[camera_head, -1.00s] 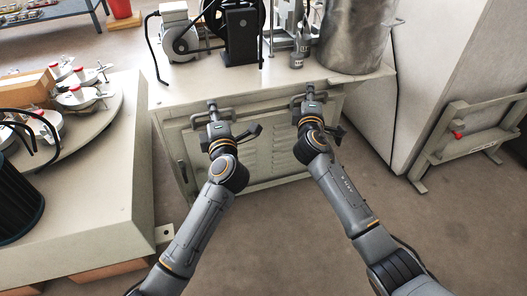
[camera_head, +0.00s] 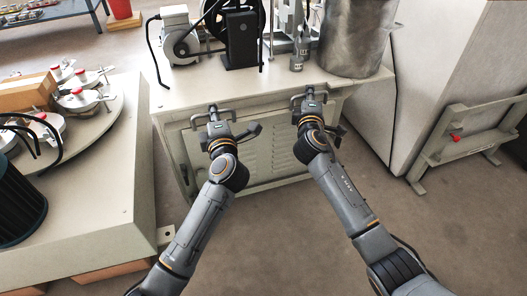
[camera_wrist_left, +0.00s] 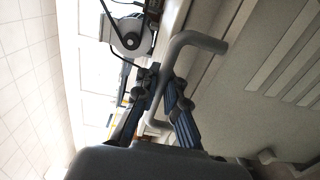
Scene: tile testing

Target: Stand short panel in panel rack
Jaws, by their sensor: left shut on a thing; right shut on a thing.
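The short panel (camera_head: 262,148) is a pale grey upright plate with louvre slots and two bar handles on its upper part. It is against or just in front of the cabinet's front; I cannot tell whether it is free of it. My left gripper (camera_head: 213,108) is shut on the left handle, and my right gripper (camera_head: 310,93) on the right one. In the left wrist view the blue finger pads (camera_wrist_left: 172,100) close around the bent handle (camera_wrist_left: 195,40), with louvres beside it. The panel rack (camera_head: 475,138) is a low grey-green frame on the floor at right, with a red knob.
The cabinet top (camera_head: 190,89) carries a motor and a metal drum (camera_head: 352,45). A round table (camera_head: 105,120) with tile fixtures stands at left. A large pale housing (camera_head: 450,60) stands behind the rack. Open floor (camera_head: 300,240) lies in front.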

